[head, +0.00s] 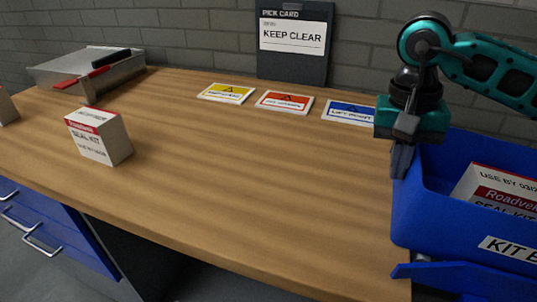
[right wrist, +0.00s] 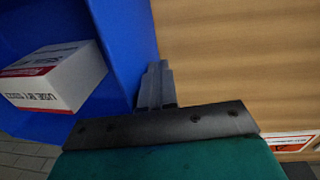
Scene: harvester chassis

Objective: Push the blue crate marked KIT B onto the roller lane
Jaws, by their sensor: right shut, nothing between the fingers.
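The blue crate (head: 462,228) marked KIT B stands at the right edge of the head view, cut off by the frame, with a white and red seal kit box (head: 500,190) inside. My right gripper (head: 400,172) is shut and empty, pointing down beside the crate's left wall. In the right wrist view the shut fingers (right wrist: 156,85) are beside the blue crate wall (right wrist: 125,45); I cannot tell whether they touch it. The box in the crate also shows there (right wrist: 60,78). The roller lane cannot be made out. My left gripper is not in view.
The wooden bench (head: 250,160) is mostly clear. Label cards (head: 284,101) lie at the back, before a KEEP CLEAR board (head: 293,45). Blue drawers (head: 50,232) are below.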

